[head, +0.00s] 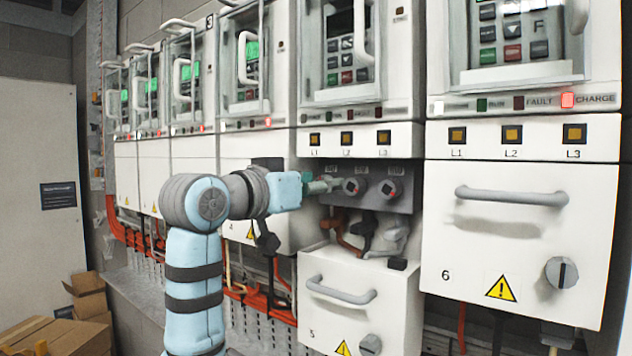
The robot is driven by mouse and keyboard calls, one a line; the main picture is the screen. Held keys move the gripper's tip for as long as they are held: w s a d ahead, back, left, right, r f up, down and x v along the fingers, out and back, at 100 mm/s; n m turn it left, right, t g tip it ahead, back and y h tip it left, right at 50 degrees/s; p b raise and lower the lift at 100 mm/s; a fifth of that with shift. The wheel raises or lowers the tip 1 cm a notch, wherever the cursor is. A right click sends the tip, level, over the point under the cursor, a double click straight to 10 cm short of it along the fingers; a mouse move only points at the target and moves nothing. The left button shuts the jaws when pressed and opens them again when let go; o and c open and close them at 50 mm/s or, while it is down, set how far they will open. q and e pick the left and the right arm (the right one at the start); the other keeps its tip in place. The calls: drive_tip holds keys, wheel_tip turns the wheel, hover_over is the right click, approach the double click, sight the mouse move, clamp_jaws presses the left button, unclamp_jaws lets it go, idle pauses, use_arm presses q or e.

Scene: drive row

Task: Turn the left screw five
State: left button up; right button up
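Cabinet five (345,295) has its lower white cover lowered, baring a dark terminal block (371,202) above it. Two round screws with red marks show on the block, a middle screw (353,186) and a right screw (389,189). The left end of the block is covered by my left gripper (322,186), so the left screw is hidden. The gripper's grey-green tips point right and reach the block's left part. I cannot tell whether they touch the screw or are closed on it. My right gripper is not in view.
Cabinet six (522,235), with a handle and a knob, stands closed at right. Thick cables (345,232) run below the block. More cabinets line the wall at left, with orange cables beneath. Cardboard boxes (85,310) sit at lower left.

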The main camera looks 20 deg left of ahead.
use_arm(q)
drive_tip(key=shift+s, duration=0.2)
drive_tip(key=shift+w, duration=0.1)
clamp_jaws()
drive_tip(key=shift+m, duration=0.3)
drive_tip(key=m+p, duration=0.8)
drive_tip(key=m, duration=1.3)
drive_tip(key=shift+p, duration=0.4)
drive_tip(key=shift+f, duration=0.1)
drive_tip(key=shift+d, duration=0.1)
unclamp_jaws()
